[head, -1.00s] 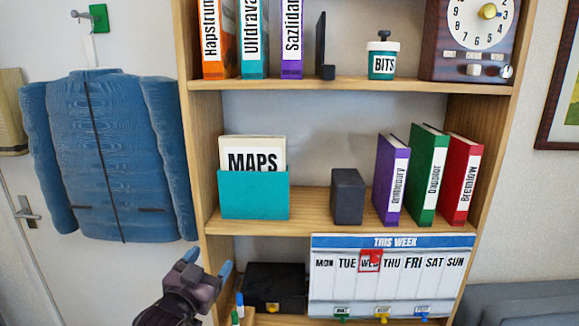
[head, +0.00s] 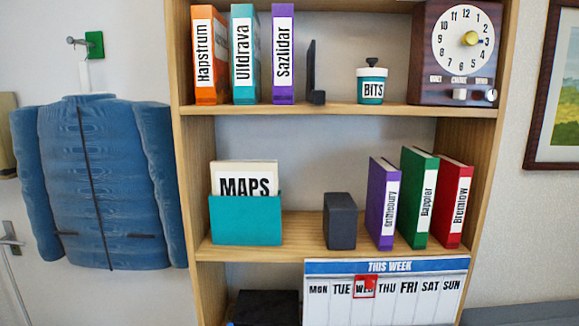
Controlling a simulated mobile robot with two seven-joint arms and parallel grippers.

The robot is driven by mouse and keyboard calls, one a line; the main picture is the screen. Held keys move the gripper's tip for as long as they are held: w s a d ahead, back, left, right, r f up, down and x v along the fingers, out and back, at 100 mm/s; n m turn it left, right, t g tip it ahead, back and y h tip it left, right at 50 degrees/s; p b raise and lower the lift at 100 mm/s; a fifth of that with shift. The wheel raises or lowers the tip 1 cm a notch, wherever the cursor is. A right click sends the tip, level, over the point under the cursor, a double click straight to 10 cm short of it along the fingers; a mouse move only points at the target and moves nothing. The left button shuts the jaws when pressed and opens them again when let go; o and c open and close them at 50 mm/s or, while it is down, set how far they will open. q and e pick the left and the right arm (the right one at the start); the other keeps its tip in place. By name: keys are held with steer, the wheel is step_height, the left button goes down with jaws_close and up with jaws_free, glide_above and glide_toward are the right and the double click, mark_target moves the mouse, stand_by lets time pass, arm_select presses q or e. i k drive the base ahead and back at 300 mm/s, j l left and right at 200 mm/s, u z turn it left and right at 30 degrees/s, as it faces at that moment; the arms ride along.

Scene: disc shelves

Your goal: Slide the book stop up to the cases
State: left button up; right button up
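A thin black upright stop with a small foot (head: 312,75) stands on the upper shelf. It is to the right of an orange case (head: 205,55), a teal case (head: 243,55) and a purple case (head: 283,55), which stand upright, with a gap between it and the purple one. On the middle shelf a dark grey block (head: 340,222) stands to the left of a purple case (head: 383,205), a green case (head: 420,200) and a red case (head: 452,205), apart from them. Neither gripper is in view.
A teal BITS jar (head: 372,86) and a brown clock (head: 462,50) stand right of the black stop. A teal MAPS holder (head: 245,220) is left on the middle shelf. A week board (head: 388,295) and a black box (head: 265,307) are below. A blue jacket (head: 95,180) hangs left.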

mark_target(314, 96)
steer(key=k+l+u, duration=0.45)
steer(key=k+l, duration=0.15)
steer(key=k, duration=0.15)
